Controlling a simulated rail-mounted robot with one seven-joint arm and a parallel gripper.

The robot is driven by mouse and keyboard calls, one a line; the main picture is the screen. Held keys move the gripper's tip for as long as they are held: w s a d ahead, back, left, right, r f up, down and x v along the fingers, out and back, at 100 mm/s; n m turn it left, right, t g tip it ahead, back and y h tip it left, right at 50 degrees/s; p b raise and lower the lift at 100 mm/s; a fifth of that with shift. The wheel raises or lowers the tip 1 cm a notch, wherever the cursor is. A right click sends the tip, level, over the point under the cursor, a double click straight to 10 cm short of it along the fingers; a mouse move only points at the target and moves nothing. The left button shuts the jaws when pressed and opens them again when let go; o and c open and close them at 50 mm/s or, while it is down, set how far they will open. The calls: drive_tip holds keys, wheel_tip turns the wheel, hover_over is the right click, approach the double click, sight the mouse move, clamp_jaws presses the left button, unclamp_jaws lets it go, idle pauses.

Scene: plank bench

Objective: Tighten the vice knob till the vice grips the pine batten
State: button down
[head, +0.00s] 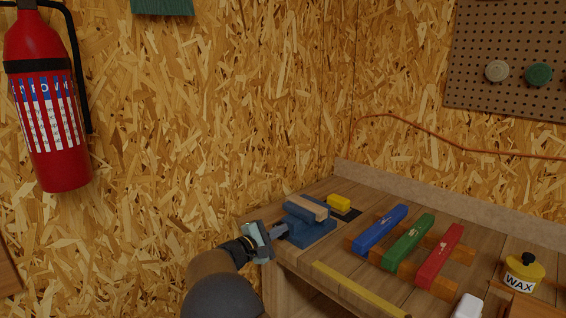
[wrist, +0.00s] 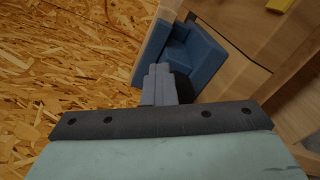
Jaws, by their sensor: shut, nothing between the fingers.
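The blue vice (head: 318,233) stands at the left end of the bench; its blue body also shows in the wrist view (wrist: 203,60). The pine batten (head: 307,207) lies in the top of the vice, between its jaws. I cannot tell whether the jaws touch it. My gripper (head: 284,229) is at the vice's near left side, just off the bench edge. In the wrist view its grey fingers (wrist: 160,72) are together, pointing at the vice, with nothing seen between them. I cannot make out the vice knob; the gripper may hide it.
A yellow block (head: 339,202) sits behind the vice. Blue (head: 381,229), green (head: 409,241) and red (head: 441,255) bars lie on wooden rails to the right. A yellow strip (head: 358,289) runs along the front edge. A wax tin (head: 523,275) stands far right. Chipboard wall rises behind.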

drive_tip(key=shift+s+d+f+b, duration=0.2)
drive_tip(key=shift+f+b, duration=0.25)
drive_tip(key=shift+b, duration=0.25)
drive_tip(key=shift+s+d+f+b, duration=0.15)
drive_tip(key=shift+f+b, duration=0.25)
drive_tip(key=shift+b, duration=0.3)
drive_tip(key=shift+s+f+b, duration=0.15)
drive_tip(key=shift+f+b, duration=0.4)
drive_tip(key=shift+b, duration=0.4)
drive_tip(key=shift+d, duration=0.1)
drive_tip(key=v, duration=0.6)
drive_tip(key=shift+s+d+r+b, duration=0.15)
drive_tip(key=shift+s+d+b, duration=0.1)
drive_tip(key=shift+b, duration=0.1)
